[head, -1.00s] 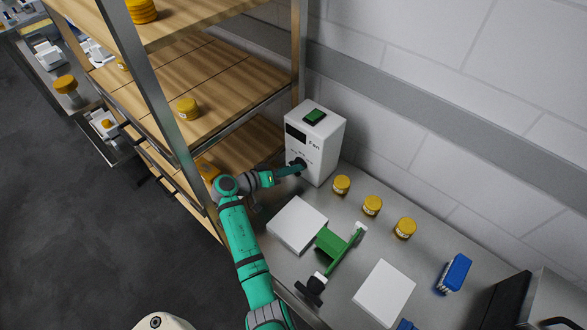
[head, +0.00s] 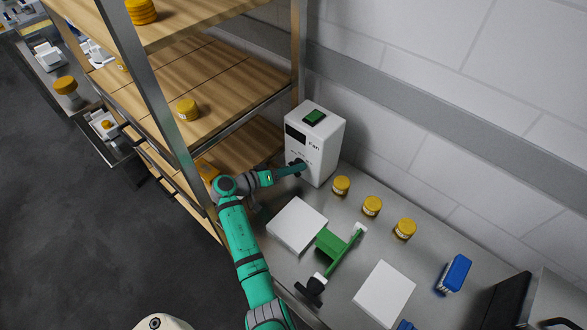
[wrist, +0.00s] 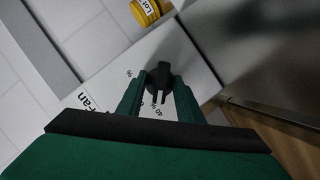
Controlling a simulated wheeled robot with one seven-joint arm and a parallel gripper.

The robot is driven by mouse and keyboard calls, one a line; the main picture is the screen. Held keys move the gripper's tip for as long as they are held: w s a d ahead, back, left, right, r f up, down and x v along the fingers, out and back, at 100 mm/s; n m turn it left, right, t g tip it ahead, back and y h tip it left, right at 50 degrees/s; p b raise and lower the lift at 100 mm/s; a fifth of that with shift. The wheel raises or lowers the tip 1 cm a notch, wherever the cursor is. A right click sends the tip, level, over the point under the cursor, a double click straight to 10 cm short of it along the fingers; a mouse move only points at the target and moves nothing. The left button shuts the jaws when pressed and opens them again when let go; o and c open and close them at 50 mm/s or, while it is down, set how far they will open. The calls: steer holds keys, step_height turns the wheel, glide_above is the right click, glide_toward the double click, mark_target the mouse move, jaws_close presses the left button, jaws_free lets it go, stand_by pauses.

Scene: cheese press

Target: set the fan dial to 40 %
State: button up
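The fan box (head: 318,140) is white with a green button on top and a dark display, and it stands at the back left of the bench. Its black fan dial (wrist: 160,76) has a raised bar and sits on the front face, which is tilted in the wrist view. Printed marks show around the dial; "40 %" reads near the bar's lower end. My gripper (wrist: 160,80) has its green fingers on either side of the dial, seemingly closed against it. In the head view my gripper (head: 299,167) reaches the dial from the left and partly hides it.
Several yellow-lidded jars (head: 372,206) stand right of the fan box. A white plate (head: 297,224), a green press-like device (head: 331,242) and a second white plate (head: 384,293) lie nearer. A wooden shelf rack (head: 190,85) rises close on the left. A blue brush (head: 455,273) lies at right.

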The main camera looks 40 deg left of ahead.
steer(key=shift+s, duration=0.1)
steer(key=v, duration=1)
steer(key=shift+s, duration=0.3)
steer(key=shift+r, duration=0.1)
